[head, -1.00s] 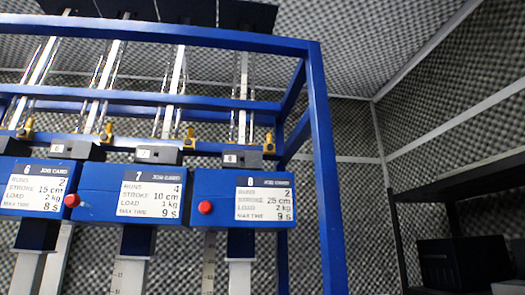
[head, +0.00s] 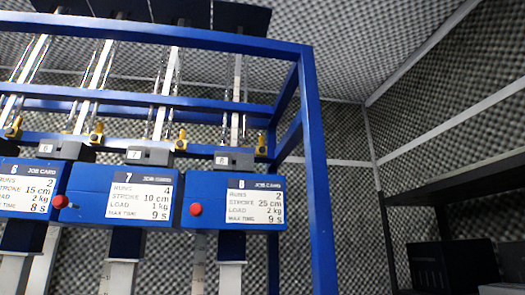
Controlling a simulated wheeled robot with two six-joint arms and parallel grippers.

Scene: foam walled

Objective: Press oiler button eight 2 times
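The blue station box eight (head: 209,185) is the rightmost in the row, with a white job card (head: 255,205) reading 8, runs 2, stroke 25 cm, load 2 kg, max time 9 s. A round red button (head: 196,209) sits at the left of its front face. Above the box is a dark grey block with a small label 8 (head: 222,160). A yellow brass fitting (head: 261,145) stands just right of that block. Which part is the oiler button is not marked clearly. Neither of my grippers is in view.
Box seven (head: 90,190) and box six (head: 48,172) stand to the left, with a similar red button (head: 60,202) between their cards. A blue frame post (head: 317,170) rises right of box eight. A dark shelf (head: 455,190) stands far right against the foam wall.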

